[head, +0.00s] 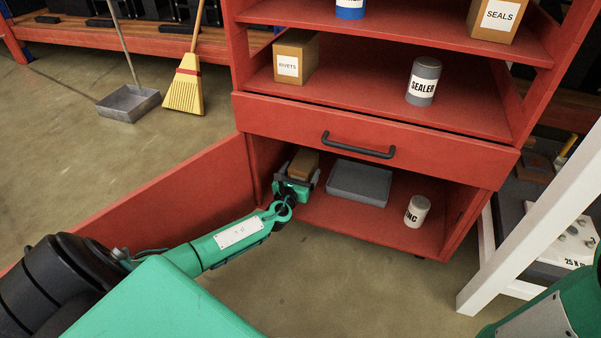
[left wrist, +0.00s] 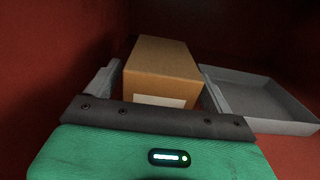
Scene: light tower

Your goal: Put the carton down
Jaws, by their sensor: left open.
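A brown carton (head: 303,163) stands upright inside the lower cupboard of the red cabinet, at its left side. It also shows in the left wrist view (left wrist: 160,70), with a white label low on its near face. My left gripper (head: 297,178) reaches into the cupboard from the front. Its jaws are open, one finger on each side of the carton. The left wrist view shows the fingers (left wrist: 160,100) beside the carton; whether they touch it I cannot tell. The carton's base is partly hidden by my gripper. My right gripper is not in view.
A grey tray (head: 360,182) lies just right of the carton on the cupboard floor (head: 330,218). A white and grey can (head: 417,211) stands further right. The cupboard door (head: 170,202) hangs open at left. A closed drawer (head: 300,137) with a black handle is above.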

